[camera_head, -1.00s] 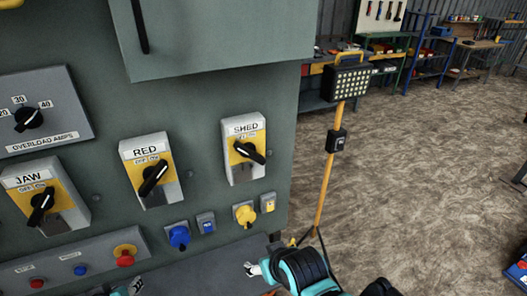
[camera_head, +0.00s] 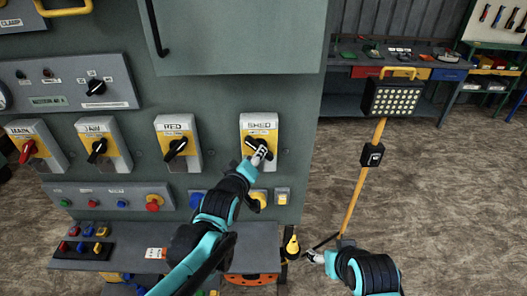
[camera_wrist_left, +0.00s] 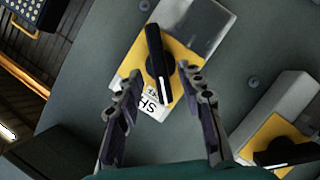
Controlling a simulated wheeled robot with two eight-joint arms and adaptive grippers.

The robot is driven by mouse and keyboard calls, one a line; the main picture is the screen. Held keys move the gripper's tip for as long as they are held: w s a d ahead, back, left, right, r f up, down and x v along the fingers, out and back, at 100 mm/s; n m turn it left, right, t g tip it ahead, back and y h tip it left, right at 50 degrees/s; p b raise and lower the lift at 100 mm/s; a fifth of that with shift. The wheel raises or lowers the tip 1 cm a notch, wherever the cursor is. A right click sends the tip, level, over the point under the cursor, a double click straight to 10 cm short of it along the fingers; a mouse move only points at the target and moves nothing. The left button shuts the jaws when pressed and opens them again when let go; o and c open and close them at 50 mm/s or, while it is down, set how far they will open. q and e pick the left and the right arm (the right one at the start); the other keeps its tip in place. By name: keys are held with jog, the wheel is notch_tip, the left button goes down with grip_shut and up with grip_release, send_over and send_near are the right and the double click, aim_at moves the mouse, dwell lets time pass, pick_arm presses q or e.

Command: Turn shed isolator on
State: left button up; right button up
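The SHED isolator (camera_head: 259,125) is a grey and yellow box with a black rotary handle, on the green panel in the head view. My left gripper (camera_head: 260,155) is at its handle, hiding much of it. In the left wrist view, the black handle (camera_wrist_left: 157,52) stands between the two fingers of my left gripper (camera_wrist_left: 163,76). The fingers are apart, with gaps visible on both sides of the handle. My right gripper (camera_head: 316,257) is low at the right of the panel, away from the isolator; its fingers are too small to read.
The RED isolator (camera_head: 178,145) is left of SHED, with more isolators beyond. A yellow knob (camera_head: 259,198) and a small socket box (camera_head: 282,197) sit below SHED. A work light on a yellow pole (camera_head: 359,195) stands right of the panel, near my right arm.

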pick_arm(q)
jog(key=x, duration=0.5)
jog(key=shift+d+b, duration=0.1)
jog(key=shift+b, duration=0.25)
jog(key=shift+c, duration=0.3)
grip_shut()
